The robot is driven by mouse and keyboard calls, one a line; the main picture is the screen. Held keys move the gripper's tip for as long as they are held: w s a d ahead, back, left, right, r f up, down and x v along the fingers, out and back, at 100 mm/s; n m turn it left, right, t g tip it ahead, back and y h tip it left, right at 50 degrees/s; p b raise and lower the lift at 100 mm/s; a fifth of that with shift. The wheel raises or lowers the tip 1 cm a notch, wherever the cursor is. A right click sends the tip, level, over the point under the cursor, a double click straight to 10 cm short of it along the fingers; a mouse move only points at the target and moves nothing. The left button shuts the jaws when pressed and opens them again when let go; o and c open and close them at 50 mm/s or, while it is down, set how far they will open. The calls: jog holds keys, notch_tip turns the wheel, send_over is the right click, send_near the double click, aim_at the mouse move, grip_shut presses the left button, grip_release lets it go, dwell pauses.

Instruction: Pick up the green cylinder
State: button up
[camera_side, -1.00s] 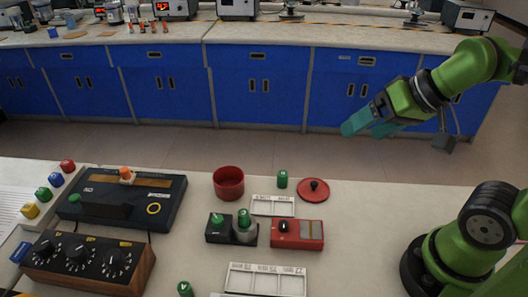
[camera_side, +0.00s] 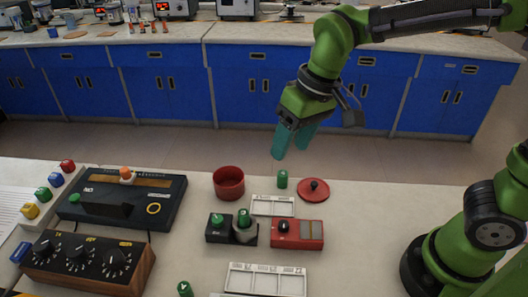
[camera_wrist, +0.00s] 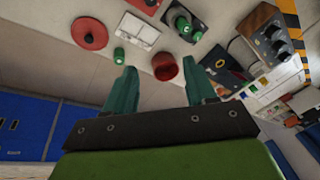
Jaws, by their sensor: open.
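A small green cylinder (camera_side: 282,180) stands upright on the pale bench between the red cup and the red lidded disc. It also shows in the wrist view (camera_wrist: 119,56), just beyond the left fingertip. More green cylinders stand on the dark block (camera_side: 243,217), and another (camera_side: 185,288) is at the front edge of the picture. My gripper (camera_side: 290,152) is open and empty with teal fingers pointing down. It hangs above and behind the lone cylinder, apart from it. In the wrist view my gripper (camera_wrist: 160,65) has its fingers spread wide.
White trays (camera_side: 272,206), a red box (camera_side: 297,235) and a knob panel (camera_side: 88,262) lie nearer. The right bench is mostly clear.

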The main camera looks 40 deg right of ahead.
jog(key=w+a+f+n+g+h, duration=0.15)
jog(key=w+a, duration=0.25)
jog(key=a, duration=0.4)
send_over(243, 212)
jog(key=shift+m+g+h, duration=0.25)
jog(key=shift+m+g, duration=0.1)
jog(key=f, duration=1)
jog(key=shift+w+d+f, duration=0.15)
jog(key=shift+d+f, duration=0.05)
jog(key=shift+f, duration=0.05)
jog(key=shift+a+f, duration=0.2)
jog(key=shift+f, duration=2.5)
jog(key=shift+c, duration=0.3)
grip_shut()
